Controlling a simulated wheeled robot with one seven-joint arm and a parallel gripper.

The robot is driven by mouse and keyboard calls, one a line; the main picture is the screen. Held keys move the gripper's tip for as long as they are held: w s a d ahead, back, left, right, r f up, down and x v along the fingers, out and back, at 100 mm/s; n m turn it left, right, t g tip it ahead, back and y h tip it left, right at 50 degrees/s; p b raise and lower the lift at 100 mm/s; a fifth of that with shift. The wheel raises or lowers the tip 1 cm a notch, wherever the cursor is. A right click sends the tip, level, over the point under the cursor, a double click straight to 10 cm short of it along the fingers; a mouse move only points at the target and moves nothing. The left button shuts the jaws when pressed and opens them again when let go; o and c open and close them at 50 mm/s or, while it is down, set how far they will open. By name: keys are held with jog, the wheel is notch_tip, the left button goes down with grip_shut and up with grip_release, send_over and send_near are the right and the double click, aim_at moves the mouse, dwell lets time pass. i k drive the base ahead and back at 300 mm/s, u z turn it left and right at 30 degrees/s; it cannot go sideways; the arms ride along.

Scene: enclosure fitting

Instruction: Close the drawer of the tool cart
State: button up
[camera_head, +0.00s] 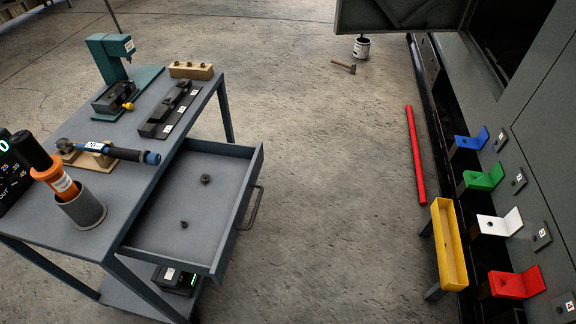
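The tool cart (118,187) stands at the left with a grey top and legs. Its drawer (190,230) is pulled out towards the right, well clear of the cart top. A handle (251,208) is on the drawer's right-hand front. My gripper is not in view.
The cart top carries a green press (112,62), a dark block (168,112), a blue-handled tool (135,154) and a grey cup (83,208). A yellow tray (449,246) and coloured brackets line the enclosure at right. The concrete floor between is largely clear, with a red bar (415,155).

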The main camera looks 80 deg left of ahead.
aim_at(186, 223)
jog(key=u, duration=3.35)
jog(key=i, duration=0.15)
jog(key=u, duration=0.05)
jog(key=k, duration=0.65)
jog(key=u, duration=0.55)
jog(key=i, duration=1.05)
jog(key=z, duration=0.4)
